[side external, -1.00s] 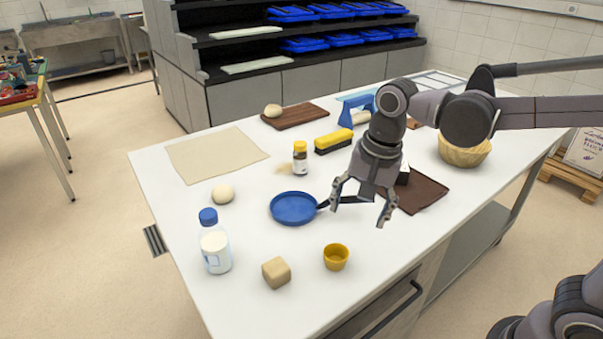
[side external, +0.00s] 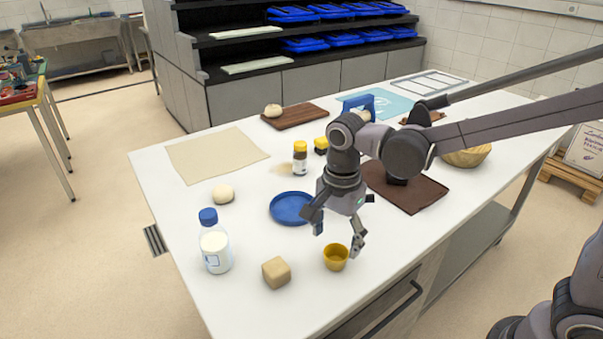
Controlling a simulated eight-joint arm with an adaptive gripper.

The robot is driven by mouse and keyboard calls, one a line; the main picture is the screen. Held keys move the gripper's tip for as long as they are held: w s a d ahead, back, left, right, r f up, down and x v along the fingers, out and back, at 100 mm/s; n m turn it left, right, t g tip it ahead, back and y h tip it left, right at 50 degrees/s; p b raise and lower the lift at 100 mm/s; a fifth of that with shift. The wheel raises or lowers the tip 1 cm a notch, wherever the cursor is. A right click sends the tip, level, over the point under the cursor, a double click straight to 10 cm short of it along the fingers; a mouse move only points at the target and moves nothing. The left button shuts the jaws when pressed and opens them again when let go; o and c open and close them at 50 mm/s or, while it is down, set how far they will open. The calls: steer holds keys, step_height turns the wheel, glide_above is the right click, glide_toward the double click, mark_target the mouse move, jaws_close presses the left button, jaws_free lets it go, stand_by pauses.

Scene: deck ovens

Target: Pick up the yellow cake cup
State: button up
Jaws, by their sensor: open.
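The yellow cake cup (side external: 335,259) stands upright on the white table near its front edge. My gripper (side external: 337,240) is open and points down, just above and behind the cup. One finger hangs at the upper left of the cup and the other at its right. No contact with the cup can be made out, and nothing is between the fingers.
A tan dough cube (side external: 276,272) sits left of the cup, with a milk bottle (side external: 215,243) beyond it. A blue pan (side external: 290,208) lies behind and left of my gripper. A brown mat (side external: 418,190) lies behind right. The table right of the cup is clear.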

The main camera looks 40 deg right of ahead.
mark_target(336, 253)
steer(key=shift+d+f, duration=0.2)
steer(key=shift+f, duration=2.4)
steer(key=c, duration=1)
